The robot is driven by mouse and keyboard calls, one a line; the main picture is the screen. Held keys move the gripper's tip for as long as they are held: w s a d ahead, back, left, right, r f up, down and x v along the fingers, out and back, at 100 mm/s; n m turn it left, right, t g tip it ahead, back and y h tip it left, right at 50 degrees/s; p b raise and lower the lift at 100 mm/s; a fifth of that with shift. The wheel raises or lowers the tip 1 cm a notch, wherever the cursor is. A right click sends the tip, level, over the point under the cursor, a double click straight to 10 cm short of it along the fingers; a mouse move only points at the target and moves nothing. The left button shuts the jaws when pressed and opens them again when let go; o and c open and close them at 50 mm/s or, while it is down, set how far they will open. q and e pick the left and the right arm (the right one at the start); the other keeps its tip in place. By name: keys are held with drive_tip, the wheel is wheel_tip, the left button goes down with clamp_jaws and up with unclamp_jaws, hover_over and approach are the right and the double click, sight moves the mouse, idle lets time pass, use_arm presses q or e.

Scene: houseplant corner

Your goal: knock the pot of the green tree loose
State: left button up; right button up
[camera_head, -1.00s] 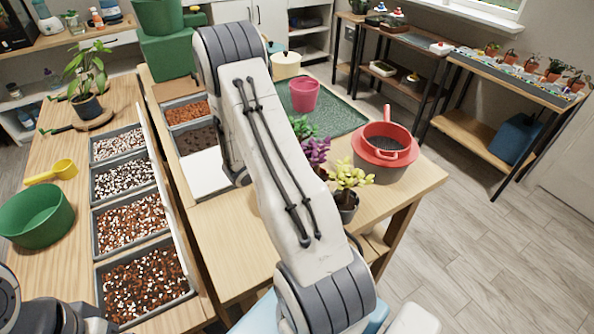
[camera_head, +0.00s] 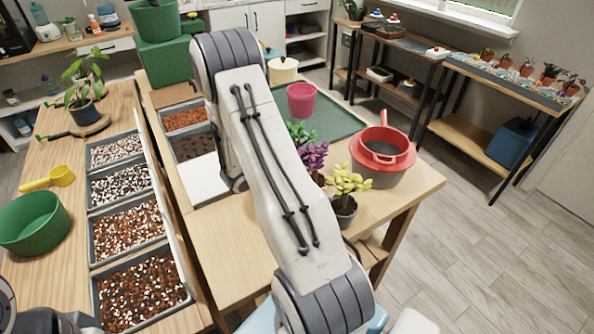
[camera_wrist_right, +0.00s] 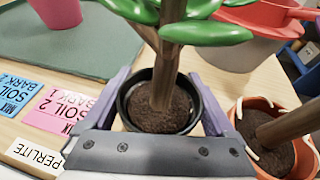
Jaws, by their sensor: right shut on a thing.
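The green tree (camera_head: 301,133) shows its leaves beside my right arm in the head view; its pot is hidden there. In the right wrist view its leaves (camera_wrist_right: 210,33) and brown trunk (camera_wrist_right: 165,75) rise from a dark round pot (camera_wrist_right: 126,99) filled with brown soil. My right gripper (camera_wrist_right: 160,80) is shut on this pot, one finger on each side. The pot looks upright. My right forearm hides this gripper in the head view. Part of my left arm shows at the bottom left corner, its gripper out of view.
A purple plant (camera_head: 313,155) and a yellow plant (camera_head: 347,183) stand close by. An orange pot (camera_wrist_right: 268,155) is right beside the gripper. A red-rimmed pot (camera_head: 383,155), a pink pot (camera_head: 301,99) and a green mat (camera_head: 340,121) lie beyond. The near bench top (camera_head: 235,255) is clear.

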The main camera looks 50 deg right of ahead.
drive_tip(key=o, duration=1.1)
drive_tip(key=v, duration=1)
drive_tip(key=shift+w+a+r, duration=0.1)
drive_tip(key=shift+a, duration=0.1)
